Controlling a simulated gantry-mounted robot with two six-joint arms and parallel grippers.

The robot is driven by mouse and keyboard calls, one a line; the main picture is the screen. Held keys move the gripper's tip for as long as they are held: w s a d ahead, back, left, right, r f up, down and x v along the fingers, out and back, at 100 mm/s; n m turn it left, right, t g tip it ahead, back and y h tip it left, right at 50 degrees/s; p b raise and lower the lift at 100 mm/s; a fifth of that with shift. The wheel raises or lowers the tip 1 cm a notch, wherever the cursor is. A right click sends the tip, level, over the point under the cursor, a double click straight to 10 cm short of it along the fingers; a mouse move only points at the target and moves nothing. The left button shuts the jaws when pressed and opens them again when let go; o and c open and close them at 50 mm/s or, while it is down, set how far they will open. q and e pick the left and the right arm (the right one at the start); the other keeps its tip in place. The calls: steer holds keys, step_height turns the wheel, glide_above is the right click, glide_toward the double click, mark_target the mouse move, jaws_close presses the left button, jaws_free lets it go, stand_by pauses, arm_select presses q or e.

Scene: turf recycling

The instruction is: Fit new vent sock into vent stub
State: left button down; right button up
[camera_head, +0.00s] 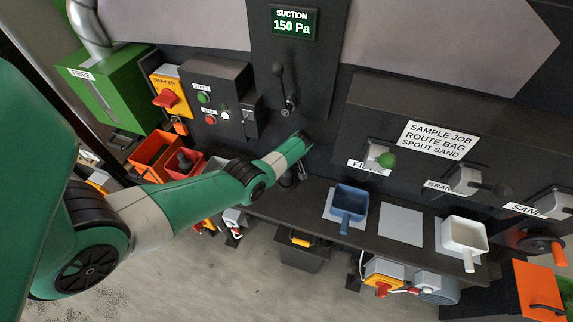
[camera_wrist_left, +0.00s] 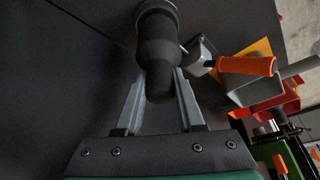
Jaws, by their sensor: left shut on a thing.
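In the left wrist view a dark, rounded cylinder, the vent sock (camera_wrist_left: 158,50), stands between the two grey fingers of my left gripper (camera_wrist_left: 160,76). The gripper is shut on it. The sock's upper end meets a wider dark round collar (camera_wrist_left: 157,8) at the top edge, which looks like the vent stub. I cannot tell how deep the sock sits in it. My right gripper is not in view.
Beside the sock in the wrist view is an orange-handled tool (camera_wrist_left: 245,65). In the head view a blue scoop (camera_head: 349,201) and a white scoop (camera_head: 463,236) stand on the ledge. An orange bin (camera_head: 152,152) and a lever (camera_head: 284,90) are near my left arm.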

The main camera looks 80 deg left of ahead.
mark_target(289, 174)
arm_select(q)
steer(key=shift+f+b, duration=1.2)
steer(key=shift+f, duration=0.2)
steer(key=shift+c, duration=2.2)
jaws_free()
steer(key=shift+r, duration=0.1)
steer(key=p+v, duration=0.6)
steer(key=shift+r, duration=0.45)
steer(key=p+v, duration=0.1)
steer(key=v, duration=0.3)
steer(key=shift+w+d+r+p, duration=0.1)
steer(key=shift+d+r+p, duration=0.1)
steer(key=shift+d+p, duration=0.15)
steer(key=shift+a, duration=0.1)
